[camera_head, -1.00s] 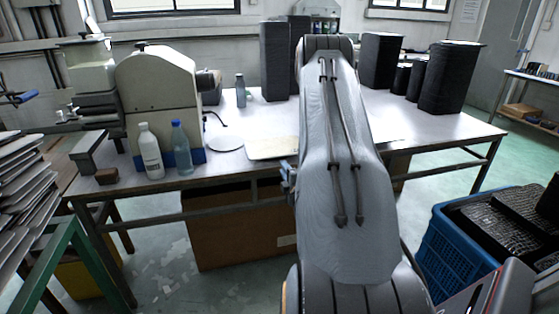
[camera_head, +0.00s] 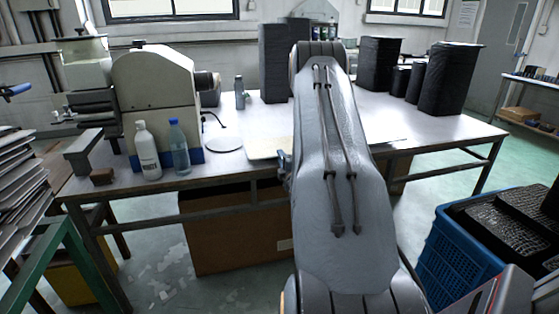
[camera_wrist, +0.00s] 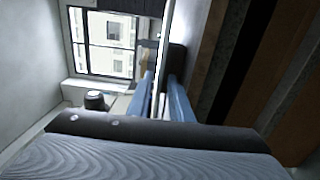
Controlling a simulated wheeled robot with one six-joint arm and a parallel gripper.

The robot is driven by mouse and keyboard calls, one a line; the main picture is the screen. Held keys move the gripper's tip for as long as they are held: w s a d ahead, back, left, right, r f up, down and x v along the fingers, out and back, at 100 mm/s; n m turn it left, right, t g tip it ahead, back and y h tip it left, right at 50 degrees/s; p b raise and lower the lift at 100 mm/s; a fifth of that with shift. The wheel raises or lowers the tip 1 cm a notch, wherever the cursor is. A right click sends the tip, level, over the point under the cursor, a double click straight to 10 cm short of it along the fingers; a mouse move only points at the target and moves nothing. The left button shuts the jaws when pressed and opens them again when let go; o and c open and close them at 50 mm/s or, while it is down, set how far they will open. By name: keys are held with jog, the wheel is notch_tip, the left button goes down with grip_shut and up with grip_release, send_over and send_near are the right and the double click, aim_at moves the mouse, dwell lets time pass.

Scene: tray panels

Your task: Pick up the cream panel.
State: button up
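The cream panel (camera_head: 262,149) lies flat at the front edge of the table in the head view. My arm hides its right part. Only a small blue-grey part of my gripper (camera_head: 284,166) shows beside the arm, at the table's front edge. In the wrist view my gripper (camera_wrist: 164,98) has two blue fingers with a gap between them. A thin bright edge runs through the gap; it looks like the panel seen edge-on, with a finger on either side. I cannot see either finger pressing on it.
The table (camera_head: 455,127) also holds a beige machine (camera_head: 155,90), a white bottle (camera_head: 147,150), a clear blue-capped bottle (camera_head: 180,148) and several black wrapped blocks (camera_head: 450,80). A blue crate (camera_head: 455,255) stands at the lower right. Stacked sheets (camera_head: 20,180) are at the left.

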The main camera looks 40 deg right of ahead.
jog(key=shift+w+d, duration=0.15)
jog(key=shift+w, duration=0.2)
grip_shut()
dwell(1.1)
notch_tip(320, 180, up, 3)
jog(key=shift+f+p, duration=0.2)
jog(key=shift+p, duration=0.35)
